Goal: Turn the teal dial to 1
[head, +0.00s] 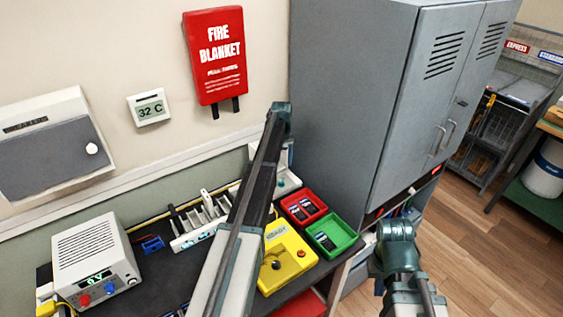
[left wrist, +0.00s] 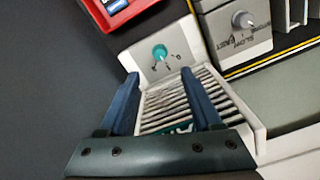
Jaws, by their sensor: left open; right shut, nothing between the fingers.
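The teal dial (left wrist: 160,52) is a round knob on the sloped white face of a small device (left wrist: 143,50) in the left wrist view. Small dark marks surround it, too small to read, and I cannot tell which one it points to. My left gripper (left wrist: 160,76) is open, its two blue fingers apart and empty; the dial shows just beyond the gap between their tips. In the head view the dial (head: 281,183) shows small, just right of my left arm, which hides part of the device. My right arm shows at lower right, but its gripper is not visible.
A red tray (head: 303,207) and a green tray (head: 333,235) holding phones, and a yellow device (head: 290,262), lie near the dial. A grey cabinet (head: 350,100) stands to the right. A grey knobbed box (left wrist: 235,30) sits beside the dial's device. A power supply (head: 95,260) stands left.

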